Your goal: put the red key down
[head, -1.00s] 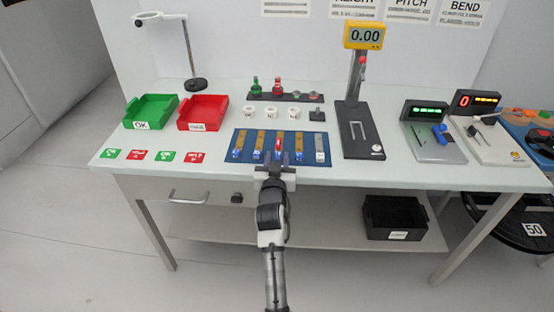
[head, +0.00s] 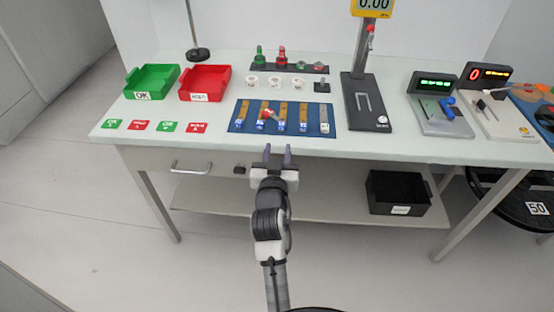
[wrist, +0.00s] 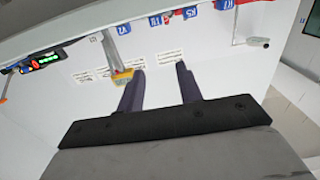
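The red key (head: 267,113) lies on the blue mat (head: 318,131), over or beside the brass pieces in its left-middle part. Its exact contact there is too small to tell. My gripper (head: 278,152) is in front of the table's front edge, apart from the key. In the wrist view its two fingers (wrist: 159,88) are spread with nothing between them.
A green tray (head: 151,82) and a red tray (head: 205,83) stand at the table's left. A height gauge (head: 366,104) stands right of the mat. A black bin (head: 398,193) sits on the lower shelf. The drawer handle (head: 190,167) is left of my arm.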

